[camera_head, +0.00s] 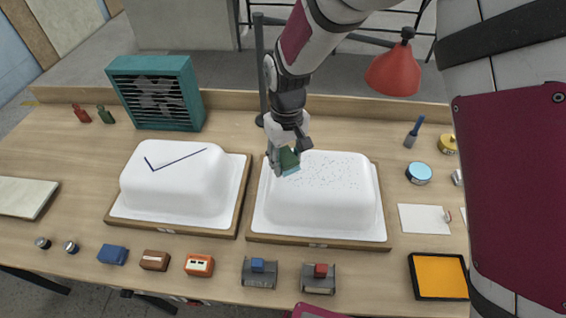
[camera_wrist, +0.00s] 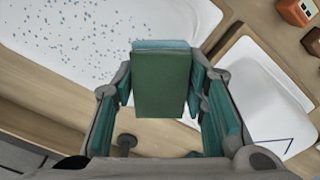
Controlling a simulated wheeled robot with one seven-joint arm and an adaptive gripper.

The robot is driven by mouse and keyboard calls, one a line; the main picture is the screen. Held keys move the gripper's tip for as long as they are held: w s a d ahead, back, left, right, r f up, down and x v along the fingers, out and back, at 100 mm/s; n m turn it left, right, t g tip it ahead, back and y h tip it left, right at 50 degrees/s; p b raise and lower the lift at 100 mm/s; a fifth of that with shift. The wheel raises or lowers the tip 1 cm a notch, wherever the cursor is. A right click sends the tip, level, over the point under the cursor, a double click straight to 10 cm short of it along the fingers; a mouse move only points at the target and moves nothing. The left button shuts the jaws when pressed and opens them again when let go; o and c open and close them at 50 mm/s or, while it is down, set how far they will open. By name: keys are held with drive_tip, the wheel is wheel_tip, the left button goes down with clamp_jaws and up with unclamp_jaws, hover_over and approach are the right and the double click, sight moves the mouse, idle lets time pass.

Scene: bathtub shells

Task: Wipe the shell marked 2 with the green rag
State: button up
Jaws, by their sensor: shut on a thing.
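My gripper (camera_head: 284,160) is shut on the green rag (camera_head: 289,158), a green block with a light blue face. The rag also shows between the fingers in the wrist view (camera_wrist: 160,88). My gripper is at the upper left corner of the right white shell (camera_head: 320,195), whose top is speckled with blue-grey dots. I cannot tell whether the rag touches it. The speckled shell also fills the upper left of the wrist view (camera_wrist: 90,45). The left white shell (camera_head: 175,185) bears a dark check-shaped line. Small labels on the board fronts are too small to read.
A teal fan box (camera_head: 155,92) stands at the back left. A red lamp (camera_head: 394,70) hangs at the back right. Blue (camera_head: 112,254), brown (camera_head: 154,260) and orange (camera_head: 199,264) blocks and two stamp-like tools line the front. An orange tray (camera_head: 440,277) lies front right.

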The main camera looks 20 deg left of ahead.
wheel_tip(320, 180, up, 2)
drive_tip(key=shift+p, duration=0.35)
drive_tip(key=shift+w+d, duration=0.1)
